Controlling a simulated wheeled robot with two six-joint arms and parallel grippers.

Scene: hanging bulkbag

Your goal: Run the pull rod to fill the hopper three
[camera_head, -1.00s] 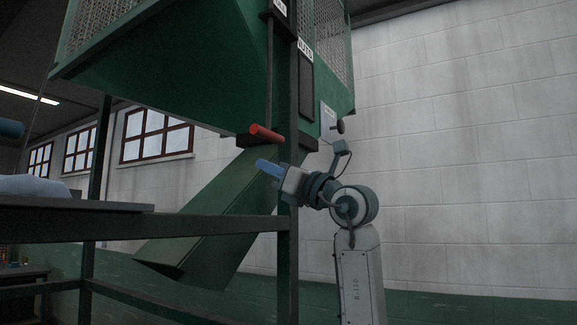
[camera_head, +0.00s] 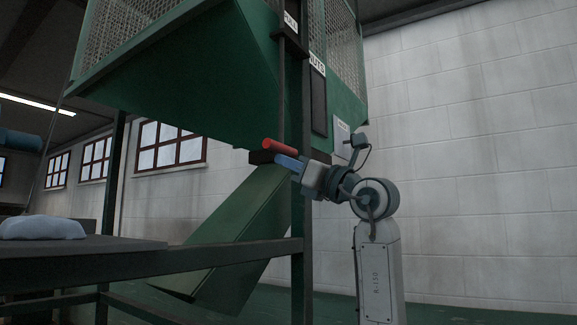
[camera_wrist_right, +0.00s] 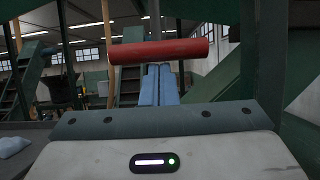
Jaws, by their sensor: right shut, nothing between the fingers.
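The pull rod's red handle (camera_head: 281,147) sits under the green hopper (camera_head: 190,80), beside a dark post. It also shows in the right wrist view (camera_wrist_right: 160,51) as a red bar lying across the picture. My right gripper (camera_head: 279,160) is shut and empty, with its blue fingers just below the red handle. In the right wrist view the shut blue fingers (camera_wrist_right: 158,85) point ahead and their tips appear just under the bar. I cannot tell whether they touch it. A green chute (camera_head: 225,240) slopes down to the left below the hopper. My left gripper is not in view.
A dark table (camera_head: 110,258) with a pale blue-white bundle (camera_head: 42,227) stands at the lower left. Dark frame posts (camera_head: 302,215) stand close to my right gripper. A white block wall (camera_head: 480,150) is at the right, with open room before it.

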